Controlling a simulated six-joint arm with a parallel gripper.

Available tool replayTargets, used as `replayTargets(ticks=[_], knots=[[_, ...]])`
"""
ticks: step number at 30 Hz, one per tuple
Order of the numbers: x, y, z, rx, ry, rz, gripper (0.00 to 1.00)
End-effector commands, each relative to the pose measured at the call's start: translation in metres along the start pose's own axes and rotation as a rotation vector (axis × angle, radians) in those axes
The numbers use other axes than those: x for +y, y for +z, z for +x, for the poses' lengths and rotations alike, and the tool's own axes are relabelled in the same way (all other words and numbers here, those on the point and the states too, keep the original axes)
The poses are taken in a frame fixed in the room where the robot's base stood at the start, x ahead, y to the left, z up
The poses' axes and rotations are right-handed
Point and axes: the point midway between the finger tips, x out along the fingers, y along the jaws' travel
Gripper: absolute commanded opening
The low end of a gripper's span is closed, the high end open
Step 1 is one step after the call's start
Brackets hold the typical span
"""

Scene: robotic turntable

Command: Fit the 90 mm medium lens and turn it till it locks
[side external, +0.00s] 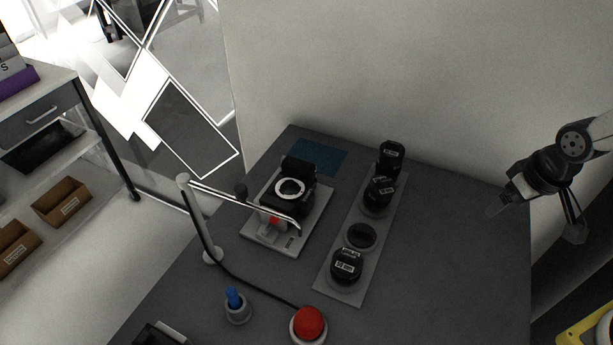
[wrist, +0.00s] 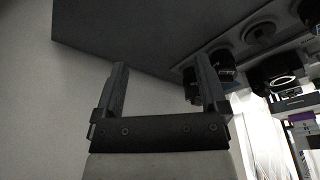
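A black camera body (side external: 299,172) sits on a light plate with its pale mount ring (side external: 290,189) facing up and no lens on it. Black lenses with white labels stand on a grey strip: one at the back (side external: 391,157), one just in front of it (side external: 378,195), and one at the near end (side external: 346,268). The labels are too small to read, so I cannot tell which is the 90 mm. My gripper (side external: 535,222) is open and empty at the right, away from the lenses. In the wrist view its fingers (wrist: 161,72) stand wide apart with nothing between them.
An empty-looking round seat (side external: 361,236) is on the strip. A thin bent arm on a post (side external: 197,225) reaches over the camera plate (side external: 260,236). A red button (side external: 309,323) and a blue-topped holder (side external: 236,303) stand in front. The table right of the strip is clear.

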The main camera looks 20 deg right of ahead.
Motion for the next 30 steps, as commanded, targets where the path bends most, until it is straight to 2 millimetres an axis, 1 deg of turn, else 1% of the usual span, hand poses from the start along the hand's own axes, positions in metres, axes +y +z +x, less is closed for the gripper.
replayTargets(ticks=[8,11,14,17,20,30], knots=[[0.000,-0.001,0.000,0.000,0.000,-0.002,1.00],[-0.001,-0.005,0.001,0.001,-0.003,-0.012,1.00],[-0.002,-0.016,0.002,0.001,-0.010,-0.037,1.00],[-0.004,-0.033,0.004,0.001,-0.022,-0.079,1.00],[-0.008,-0.056,0.008,0.004,-0.039,-0.141,1.00],[-0.027,-0.149,0.031,0.040,-0.127,-0.406,1.00]])
